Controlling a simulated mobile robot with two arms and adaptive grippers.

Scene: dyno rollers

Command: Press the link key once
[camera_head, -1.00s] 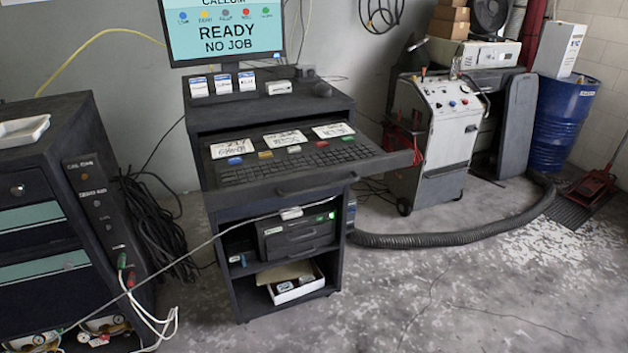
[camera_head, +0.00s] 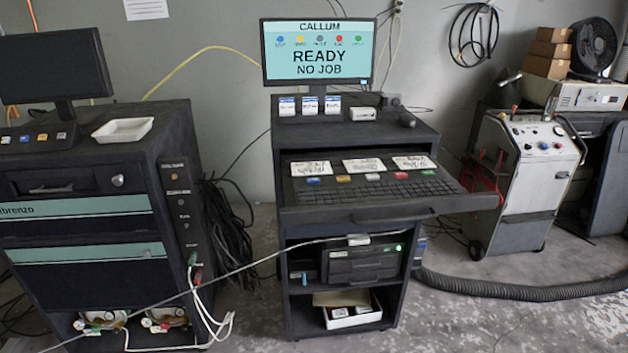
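The keyboard (camera_head: 368,193) lies on a pulled-out shelf of the dark cart, with a row of coloured keys along its back: a blue key (camera_head: 313,181), a yellow key (camera_head: 344,178), a pale key (camera_head: 373,177), a red key (camera_head: 401,175) and a green key (camera_head: 429,173). The monitor (camera_head: 318,52) above reads CALLUM, READY, NO JOB, with a row of coloured dots whose labels are too small to read. I cannot tell which key is the link key. Neither of my grippers is in view.
A second dark cabinet (camera_head: 84,219) with a monitor (camera_head: 36,72) and its own coloured keys (camera_head: 39,136) stands left. A white cable (camera_head: 250,266) runs across the front of both. A wheeled machine (camera_head: 527,180) and hose (camera_head: 520,290) are at right. Some floor shows in front.

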